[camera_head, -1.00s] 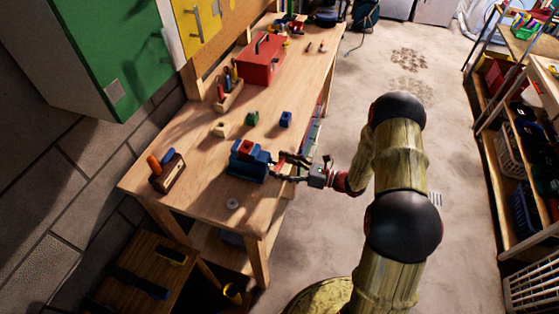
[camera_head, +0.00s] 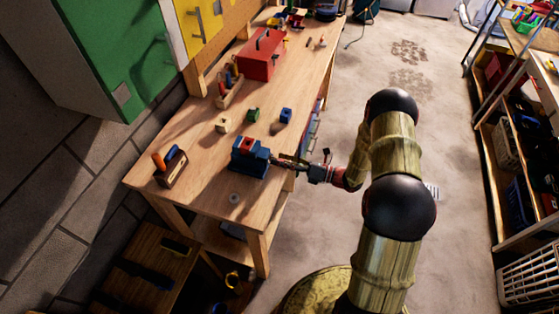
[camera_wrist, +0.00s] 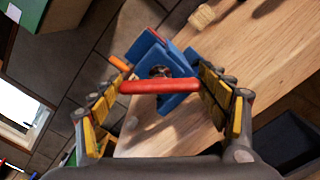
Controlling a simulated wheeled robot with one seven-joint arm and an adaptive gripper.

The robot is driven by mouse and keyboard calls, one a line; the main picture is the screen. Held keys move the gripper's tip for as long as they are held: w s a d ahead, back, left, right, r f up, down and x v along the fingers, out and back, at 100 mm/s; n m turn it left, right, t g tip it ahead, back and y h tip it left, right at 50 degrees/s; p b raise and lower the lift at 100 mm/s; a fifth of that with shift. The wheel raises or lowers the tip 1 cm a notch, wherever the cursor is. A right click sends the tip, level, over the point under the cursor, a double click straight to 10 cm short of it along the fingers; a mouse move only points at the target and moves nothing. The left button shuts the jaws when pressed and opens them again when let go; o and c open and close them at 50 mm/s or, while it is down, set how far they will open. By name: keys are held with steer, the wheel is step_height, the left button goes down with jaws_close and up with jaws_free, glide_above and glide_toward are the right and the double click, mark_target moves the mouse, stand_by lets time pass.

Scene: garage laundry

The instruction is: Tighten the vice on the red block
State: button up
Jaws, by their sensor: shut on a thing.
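The blue vice (camera_head: 250,164) stands at the right edge of the wooden workbench (camera_head: 200,205). The red block (camera_head: 247,144) sits at its top, between the jaws; I cannot tell how tightly. In the wrist view the vice (camera_wrist: 180,100) shows its blue face and round screw end behind a red handle bar (camera_wrist: 160,87). My gripper (camera_head: 287,160) reaches the vice from the right. In the wrist view its yellow-padded fingers (camera_wrist: 160,88) are shut on the two ends of the handle bar, which lies level between them. The red block is mostly hidden there.
Small blue (camera_head: 286,115), green (camera_head: 253,115) and cream (camera_head: 223,125) blocks lie behind the vice. A wooden holder (camera_head: 171,168) stands to its left, and a pale ring (camera_head: 234,197) lies in front. A red toolbox (camera_head: 262,55) stands farther back.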

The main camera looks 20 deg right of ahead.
steer(key=shift+s+d+f, duration=0.1)
steer(key=shift+f, duration=0.05)
steer(key=o, duration=0.7)
steer(key=shift+o, duration=1.4)
steer(key=shift+d, duration=0.25)
steer(key=shift+o, duration=0.9)
steer(key=shift+a, duration=0.15)
steer(key=v, duration=0.8)
steer(key=shift+c, duration=0.4)
